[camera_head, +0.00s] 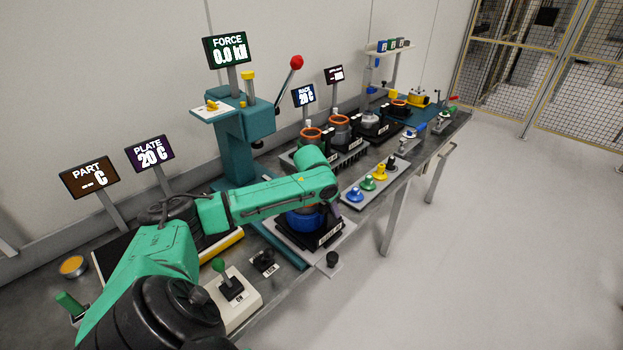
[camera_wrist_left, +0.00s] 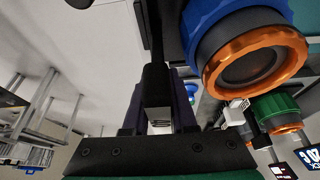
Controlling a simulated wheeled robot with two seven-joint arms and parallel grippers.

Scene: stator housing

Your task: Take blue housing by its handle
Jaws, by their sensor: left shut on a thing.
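The blue housing (camera_head: 305,223) sits on a black base on the bench, partly hidden by my left arm in the head view. In the left wrist view the blue housing (camera_wrist_left: 205,18) with its orange top ring (camera_wrist_left: 258,62) fills the upper right. My left gripper (camera_head: 337,209) is at its right side, mostly hidden behind the arm's end. In the left wrist view my left gripper (camera_wrist_left: 157,98) is shut on a dark upright part, the handle (camera_wrist_left: 155,82), beside the housing. Where the handle joins the housing is unclear. My right gripper is out of view.
A teal press (camera_head: 238,140) with a red-knobbed lever (camera_head: 296,62) stands behind my arm. Orange-topped housings (camera_head: 312,134) stand farther back. A tray of coloured pegs (camera_head: 367,184) lies to the right. A joystick box (camera_head: 233,292) is in front. Open floor lies right of the bench.

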